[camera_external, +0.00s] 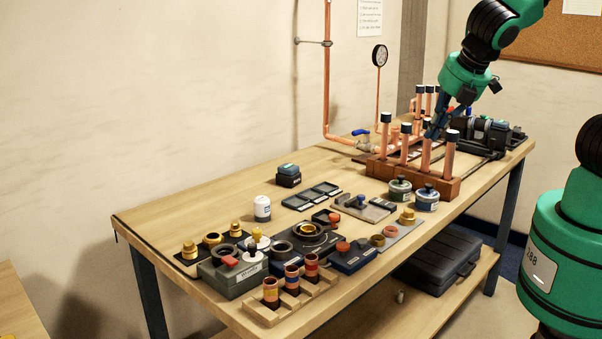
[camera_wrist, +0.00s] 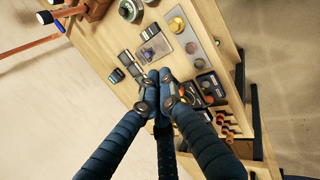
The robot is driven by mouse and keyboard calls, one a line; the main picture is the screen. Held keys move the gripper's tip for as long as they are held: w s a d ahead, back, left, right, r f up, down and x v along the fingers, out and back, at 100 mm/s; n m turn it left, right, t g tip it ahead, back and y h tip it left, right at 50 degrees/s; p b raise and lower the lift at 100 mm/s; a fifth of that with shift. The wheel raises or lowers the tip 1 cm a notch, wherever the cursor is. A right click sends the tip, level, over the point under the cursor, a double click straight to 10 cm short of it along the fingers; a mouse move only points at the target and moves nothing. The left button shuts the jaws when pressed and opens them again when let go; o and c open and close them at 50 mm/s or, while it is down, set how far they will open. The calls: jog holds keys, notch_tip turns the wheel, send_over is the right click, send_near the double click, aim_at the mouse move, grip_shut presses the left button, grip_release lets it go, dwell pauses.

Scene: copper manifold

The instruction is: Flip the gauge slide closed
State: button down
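A flat grey plate (camera_external: 376,213) with a small blue knob (camera_external: 361,199) lies near the middle of the bench and looks like the gauge slide. It also shows in the wrist view (camera_wrist: 161,49), just beyond my fingertips in the picture. Whether its slide is open or closed is too small to tell. My gripper (camera_external: 431,133) is above the bench by the copper pipes, up and to the right of the plate in the external view. In the wrist view my dark blue fingers (camera_wrist: 160,79) come together at the tips, with nothing visible between them.
A wooden block (camera_external: 384,173) with upright capped copper pipes stands behind the plate. Two round tins (camera_external: 427,200) are to its right and dark trays (camera_external: 311,196) to its left. A grey box (camera_external: 228,279), a dark round fixture and striped cylinders crowd the front. The bench's left back is clear.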

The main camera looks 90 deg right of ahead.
jog(key=w+d+f+n+h, duration=0.1)
jog(key=w+f+n, duration=0.3)
jog(key=f, duration=0.3)
jog(key=w+d+f+n+h+p, duration=0.1)
jog(key=w+d+f+n, duration=0.1)
jog(key=w+f+n, duration=0.2)
notch_tip(320, 180, down, 4)
jog(key=n, duration=0.3)
jog(key=shift+w+f, duration=0.1)
jog(key=shift+f, duration=0.05)
jog(key=b, duration=0.2)
send_near(363, 206)
jog(key=f, duration=0.1)
jog(key=a+f, duration=0.1)
jog(key=f, duration=0.1)
jog(key=shift+a, duration=0.1)
jog(key=d, duration=0.2)
jog(key=shift+w+d+f, duration=0.2)
jog(key=shift+d+f, duration=0.05)
jog(key=shift+d, duration=0.05)
jog(key=shift+w+d+f, duration=0.1)
jog(key=shift+w+d, duration=0.15)
jog(key=shift+d, duration=0.35)
